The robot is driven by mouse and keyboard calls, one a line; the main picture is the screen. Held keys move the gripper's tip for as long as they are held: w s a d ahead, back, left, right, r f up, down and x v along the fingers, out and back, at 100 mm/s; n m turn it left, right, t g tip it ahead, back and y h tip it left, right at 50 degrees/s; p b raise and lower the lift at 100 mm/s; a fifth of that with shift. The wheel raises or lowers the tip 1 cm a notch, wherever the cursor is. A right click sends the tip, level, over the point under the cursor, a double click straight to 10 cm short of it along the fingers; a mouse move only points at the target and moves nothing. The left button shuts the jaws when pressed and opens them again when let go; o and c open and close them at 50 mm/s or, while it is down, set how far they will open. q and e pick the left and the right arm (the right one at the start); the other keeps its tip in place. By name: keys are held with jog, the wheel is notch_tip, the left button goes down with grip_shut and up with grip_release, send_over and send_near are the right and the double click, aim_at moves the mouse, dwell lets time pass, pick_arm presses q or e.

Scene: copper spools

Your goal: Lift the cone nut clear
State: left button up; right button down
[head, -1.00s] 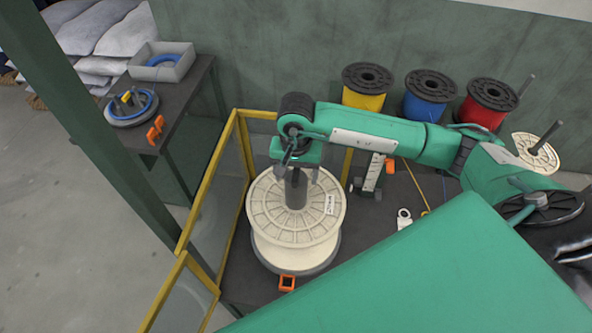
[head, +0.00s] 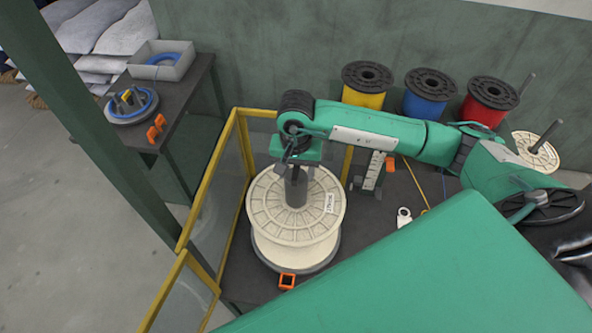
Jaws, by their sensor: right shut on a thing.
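A large cream spool (head: 270,215) stands upright inside the yellow-framed guard. A dark grey cylindrical piece (head: 296,190), which looks like the cone nut on the spool's axis, sits at the middle of its top flange. My right gripper (head: 295,168) points down over that centre and is shut on the dark piece. The green wrist above hides its top and part of the fingers. I cannot tell whether it is clear of the flange. My left gripper is not in view.
Yellow-framed guard panels (head: 181,245) stand close on the left. Yellow (head: 363,101), blue (head: 424,106) and red (head: 484,112) spools stand at the back. An orange bracket (head: 287,281) lies at the big spool's foot. A side table (head: 185,110) stands left, beyond the guard.

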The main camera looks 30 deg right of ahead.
jog(key=shift+r+p, duration=0.75)
jog(key=shift+r, duration=1.9)
jog(key=shift+f, duration=0.1)
